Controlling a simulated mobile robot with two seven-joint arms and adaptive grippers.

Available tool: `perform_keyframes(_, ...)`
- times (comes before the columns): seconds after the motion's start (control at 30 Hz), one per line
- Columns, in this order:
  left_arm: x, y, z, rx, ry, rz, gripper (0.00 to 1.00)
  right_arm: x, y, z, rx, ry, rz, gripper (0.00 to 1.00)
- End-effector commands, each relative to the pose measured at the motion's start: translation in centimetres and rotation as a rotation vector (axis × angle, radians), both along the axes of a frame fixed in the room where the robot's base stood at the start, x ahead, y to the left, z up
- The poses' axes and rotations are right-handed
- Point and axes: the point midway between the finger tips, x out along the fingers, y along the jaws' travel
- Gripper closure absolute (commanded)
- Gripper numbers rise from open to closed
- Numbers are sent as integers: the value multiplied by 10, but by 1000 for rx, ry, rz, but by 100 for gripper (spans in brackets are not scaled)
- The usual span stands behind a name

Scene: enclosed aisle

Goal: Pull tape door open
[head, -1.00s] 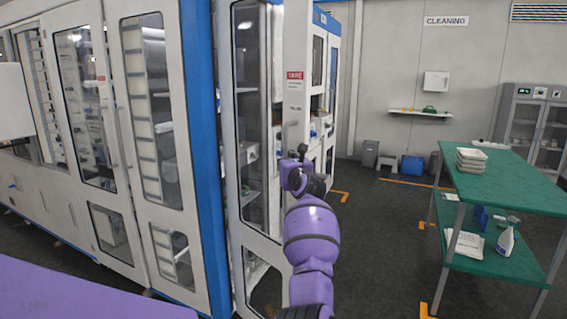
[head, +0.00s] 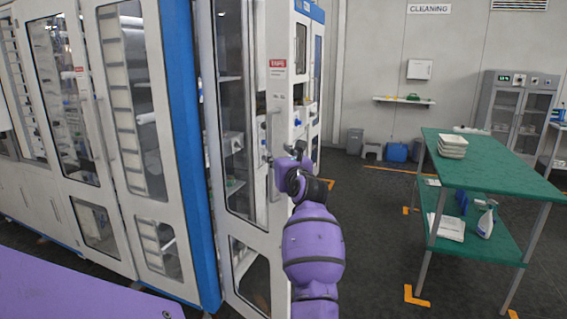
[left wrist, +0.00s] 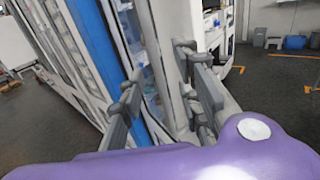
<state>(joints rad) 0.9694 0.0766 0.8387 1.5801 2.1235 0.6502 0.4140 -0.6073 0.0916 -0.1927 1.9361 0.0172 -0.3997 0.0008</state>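The tape door (head: 277,95) is a tall white-framed panel with a red label in the head view, beside a tall glass pane. It seems to stand out at an angle from the cabinet, but I cannot tell how far open it is. My left gripper (head: 287,166) is at the door's handle height, partly hidden by its own purple wrist. In the left wrist view, my left gripper (left wrist: 160,95) has its grey fingers spread well apart, with a white door panel (left wrist: 170,30) showing between and beyond them. Contact with the handle is unclear. My right gripper is not seen.
White cabinets with a blue post (head: 180,150) run along the left. A green two-level table (head: 490,165) with trays and a spray bottle (head: 487,220) stands at the right. Dark floor (head: 375,240) is clear between the arm and the table.

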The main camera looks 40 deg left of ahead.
Motion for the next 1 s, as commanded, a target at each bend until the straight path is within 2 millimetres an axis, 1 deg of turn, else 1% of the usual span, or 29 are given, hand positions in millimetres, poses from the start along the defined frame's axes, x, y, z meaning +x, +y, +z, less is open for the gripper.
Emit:
perform_keyframes(0.03, -5, -9, -1, 1, -1, -2, 69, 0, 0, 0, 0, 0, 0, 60)
perform_keyframes(0.1, -10, -19, -1, 0, 1, -2, 69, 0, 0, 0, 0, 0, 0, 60)
perform_keyframes(0.2, -15, -28, -1, 0, 2, -2, 69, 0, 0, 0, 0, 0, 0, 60)
perform_keyframes(0.3, -18, -33, 0, 2, 1, -2, 69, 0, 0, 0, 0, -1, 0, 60)
perform_keyframes(0.9, -18, -34, 0, 2, 3, -2, 69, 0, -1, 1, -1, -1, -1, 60)
perform_keyframes(0.97, -17, -35, 4, 23, 9, -6, 69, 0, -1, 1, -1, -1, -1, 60)
perform_keyframes(1.0, -18, -34, 11, 64, 20, -2, 69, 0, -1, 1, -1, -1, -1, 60)
